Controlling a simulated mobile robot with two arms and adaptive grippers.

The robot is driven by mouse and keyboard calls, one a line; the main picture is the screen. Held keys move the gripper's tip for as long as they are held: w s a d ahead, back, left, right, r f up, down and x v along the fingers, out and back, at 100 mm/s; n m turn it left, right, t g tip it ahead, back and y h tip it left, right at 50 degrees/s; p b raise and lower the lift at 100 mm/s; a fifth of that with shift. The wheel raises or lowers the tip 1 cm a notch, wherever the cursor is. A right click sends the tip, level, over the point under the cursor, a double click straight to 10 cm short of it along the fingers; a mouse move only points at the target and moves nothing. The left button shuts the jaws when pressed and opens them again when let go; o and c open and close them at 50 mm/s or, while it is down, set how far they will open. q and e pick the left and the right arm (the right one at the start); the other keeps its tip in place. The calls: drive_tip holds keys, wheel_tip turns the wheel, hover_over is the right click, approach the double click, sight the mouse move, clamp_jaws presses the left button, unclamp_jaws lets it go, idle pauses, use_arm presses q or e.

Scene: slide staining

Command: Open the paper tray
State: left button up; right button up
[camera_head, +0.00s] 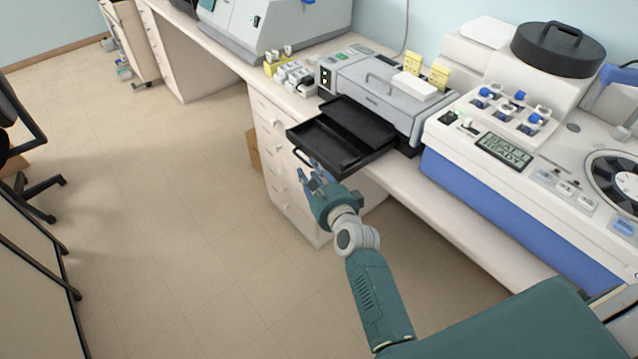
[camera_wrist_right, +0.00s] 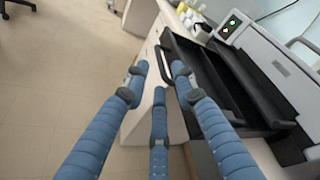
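The black paper tray (camera_head: 328,150) sticks out from the front of the grey printer (camera_head: 385,88), past the counter edge. Its loop handle (camera_head: 301,158) is on its front; in the wrist view the handle (camera_wrist_right: 178,72) shows just beyond my fingertips. My right gripper (camera_head: 312,172) is below and in front of the tray's front edge. Its blue fingers (camera_wrist_right: 160,82) are spread apart, with nothing held between them. In the wrist view the tray (camera_wrist_right: 200,75) is right of the fingers, partly hidden by one. I cannot tell whether a finger touches the handle. My left gripper is not in view.
White drawers (camera_head: 285,170) stand under the counter. A blue and white staining machine (camera_head: 475,190) is to the right of the printer.

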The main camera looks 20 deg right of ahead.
drive_tip(key=v, duration=0.7)
drive_tip(key=shift+s, duration=0.4)
drive_tip(key=s+a+f+n+g+b, duration=0.15)
drive_tip(key=s+f+n, duration=0.35)
drive_tip(key=f, duration=0.7)
drive_tip(key=s+a+f+n+g+y, duration=0.15)
drive_tip(key=s+f+n+g, duration=0.35)
drive_tip(key=f, duration=0.7)
drive_tip(key=s+a+f+n+g+h+b, duration=0.1)
drive_tip(key=s+a+f+n, duration=0.15)
drive_tip(key=s+f, duration=0.7)
drive_tip(key=s+d+f+n+g, duration=0.2)
drive_tip(key=s+d+f+n, duration=0.1)
drive_tip(key=s+f, duration=0.4)
drive_tip(key=s+d+f+n+g+b, duration=0.1)
drive_tip(key=s+f+n, duration=0.5)
drive_tip(key=s, duration=0.7)
drive_tip(key=s+d+f+n+g+h+b, duration=0.1)
drive_tip(key=s+d+f+n+g, duration=0.3)
drive_tip(key=s+f, duration=0.4)
drive_tip(key=s+n, duration=0.1)
drive_tip(key=s, duration=0.1)
drive_tip(key=shift+s+d, duration=0.3)
